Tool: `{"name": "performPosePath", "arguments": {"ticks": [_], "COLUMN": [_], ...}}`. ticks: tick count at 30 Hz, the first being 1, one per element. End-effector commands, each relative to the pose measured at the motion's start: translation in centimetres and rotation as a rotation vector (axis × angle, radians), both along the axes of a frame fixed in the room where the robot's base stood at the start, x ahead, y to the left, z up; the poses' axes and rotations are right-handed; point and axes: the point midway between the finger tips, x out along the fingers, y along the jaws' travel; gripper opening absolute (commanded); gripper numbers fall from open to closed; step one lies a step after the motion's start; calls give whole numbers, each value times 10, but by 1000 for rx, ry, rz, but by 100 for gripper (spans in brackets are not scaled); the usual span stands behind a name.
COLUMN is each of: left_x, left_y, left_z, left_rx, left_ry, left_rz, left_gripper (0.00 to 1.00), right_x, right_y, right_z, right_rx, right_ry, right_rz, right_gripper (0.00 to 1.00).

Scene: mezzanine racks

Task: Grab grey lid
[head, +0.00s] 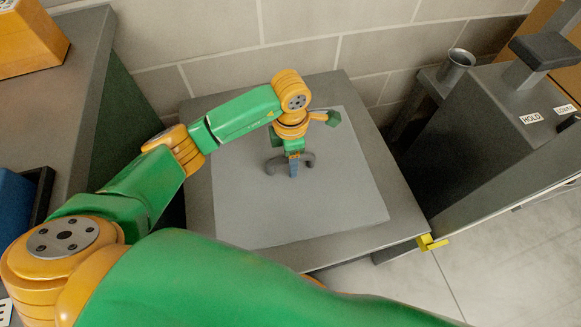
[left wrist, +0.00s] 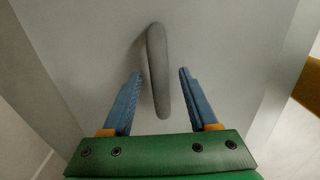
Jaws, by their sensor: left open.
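The grey lid (head: 345,200) is a flat, light grey square panel lying on a darker grey stand. A grey bar handle (head: 309,161) rises from its middle. My left gripper (head: 293,168) points down at the handle, and its blue fingers partly hide the handle's middle. In the left wrist view the fingers are apart and the left gripper (left wrist: 160,73) is open. The handle (left wrist: 156,65) runs lengthwise between them in the picture, with a gap on each side. The lid's surface (left wrist: 95,50) fills the background. My right gripper is out of view.
The stand (head: 400,228) has a yellow tab (head: 432,242) at its front right corner. A grey cabinet (head: 470,140) with HOLD and LOWER labels stands right, near a metal cup (head: 457,65). A grey counter (head: 75,110) is left. A block wall (head: 220,35) stands behind.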

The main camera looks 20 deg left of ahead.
Motion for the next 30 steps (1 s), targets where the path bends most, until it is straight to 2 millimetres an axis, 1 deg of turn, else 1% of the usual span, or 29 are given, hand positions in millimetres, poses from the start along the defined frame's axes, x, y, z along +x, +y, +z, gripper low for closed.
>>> {"name": "performPosePath", "arguments": {"ticks": [1,2,3,5,6,7,8,30], "left_x": [0,0,0,0,0,0,0,0], "left_y": [0,0,0,0,0,0,0,0], "left_z": [0,0,0,0,0,0,0,1], "left_rx": [0,0,0,-1,-1,-1,-1,-1], "left_ry": [0,0,0,1,1,1,1,1], "left_rz": [0,0,0,0,0,1,1,1], "left_gripper": [57,49,38,22,11,3,0,0], "right_x": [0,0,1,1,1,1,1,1], "right_y": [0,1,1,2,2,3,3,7], "right_z": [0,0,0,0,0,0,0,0], "right_rx": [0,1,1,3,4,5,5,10], "right_ry": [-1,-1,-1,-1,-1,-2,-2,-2], "right_rz": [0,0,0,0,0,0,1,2], "right_gripper": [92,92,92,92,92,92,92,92]}}
